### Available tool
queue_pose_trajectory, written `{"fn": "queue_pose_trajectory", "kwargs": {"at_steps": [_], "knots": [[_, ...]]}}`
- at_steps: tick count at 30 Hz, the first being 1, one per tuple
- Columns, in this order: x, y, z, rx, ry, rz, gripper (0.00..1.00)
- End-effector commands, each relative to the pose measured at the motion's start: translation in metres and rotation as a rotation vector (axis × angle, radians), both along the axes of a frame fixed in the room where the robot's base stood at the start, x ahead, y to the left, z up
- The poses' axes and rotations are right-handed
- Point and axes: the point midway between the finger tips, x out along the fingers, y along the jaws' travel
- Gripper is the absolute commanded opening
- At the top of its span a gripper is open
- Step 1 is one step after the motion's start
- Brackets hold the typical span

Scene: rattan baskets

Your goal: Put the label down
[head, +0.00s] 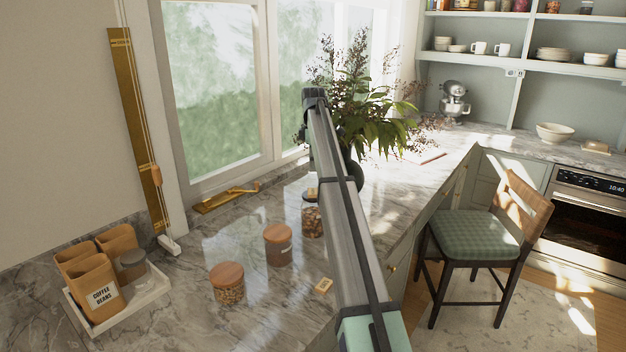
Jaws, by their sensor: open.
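A small tan label (323,286) with dark marks lies flat on the marble counter, near its front edge and just left of my arm. Another small tan piece (312,191) shows at the top of a glass jar (312,220) of nuts; I cannot tell whether it touches the lid. My arm crosses the picture from the lower right up to the window. Only a dark part of my gripper (303,134) seems to show beside the arm's far end, above the jar. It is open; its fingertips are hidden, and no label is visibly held.
Two wooden-lidded jars, one nearer (227,284) and one farther (278,246), stand left of the label. A white tray (155,292) holds canisters. A dark vase (356,172) of plants stands behind my arm. Bare counter lies between the tray and jars.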

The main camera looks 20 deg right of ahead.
Motion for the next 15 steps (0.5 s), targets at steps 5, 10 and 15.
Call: {"fn": "queue_pose_trajectory", "kwargs": {"at_steps": [5,10,15], "knots": [[0.001,0.000,0.018,0.000,-0.001,0.000,0.84],[0.000,0.000,0.024,0.000,0.001,0.000,0.84],[0.000,0.000,0.024,0.000,0.001,0.000,0.84]]}}
